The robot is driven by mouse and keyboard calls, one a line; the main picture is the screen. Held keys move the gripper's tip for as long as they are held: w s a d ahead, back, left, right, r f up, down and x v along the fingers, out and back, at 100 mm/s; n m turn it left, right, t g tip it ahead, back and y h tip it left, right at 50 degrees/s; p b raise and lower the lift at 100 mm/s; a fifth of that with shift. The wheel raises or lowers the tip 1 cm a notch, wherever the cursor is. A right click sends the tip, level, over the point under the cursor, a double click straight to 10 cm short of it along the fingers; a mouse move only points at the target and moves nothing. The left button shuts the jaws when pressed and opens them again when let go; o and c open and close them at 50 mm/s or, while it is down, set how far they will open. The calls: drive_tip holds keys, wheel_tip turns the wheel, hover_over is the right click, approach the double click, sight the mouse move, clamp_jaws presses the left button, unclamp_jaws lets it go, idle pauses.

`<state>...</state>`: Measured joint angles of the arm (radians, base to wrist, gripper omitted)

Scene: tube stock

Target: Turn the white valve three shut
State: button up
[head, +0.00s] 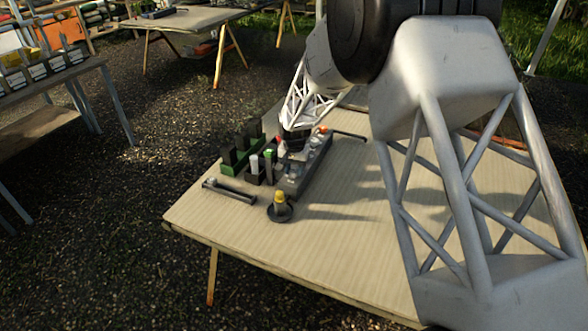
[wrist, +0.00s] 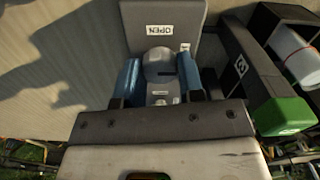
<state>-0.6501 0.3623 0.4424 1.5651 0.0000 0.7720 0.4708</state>
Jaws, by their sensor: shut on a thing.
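In the wrist view, a pale grey-white valve knob (wrist: 158,62) sits on a dark grey block (wrist: 165,18) marked OPEN. My gripper (wrist: 157,75) is shut on it, with one blue finger at each side. A small white label lies just below the knob, and another is to its right; both are too small to read. In the head view, the dark end of my gripper (head: 294,137) is over the far part of the long grey valve block (head: 306,168). The gripped knob is hidden there.
On the table (head: 350,245) are a green rack (head: 232,163), a yellow-topped black stand (head: 279,207) and a dark bar (head: 230,193). The table's near part is clear.

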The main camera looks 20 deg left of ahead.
sight(294, 170)
drive_tip(key=o, duration=0.9)
drive_tip(key=shift+r, duration=0.1)
drive_tip(key=shift+r, duration=3.85)
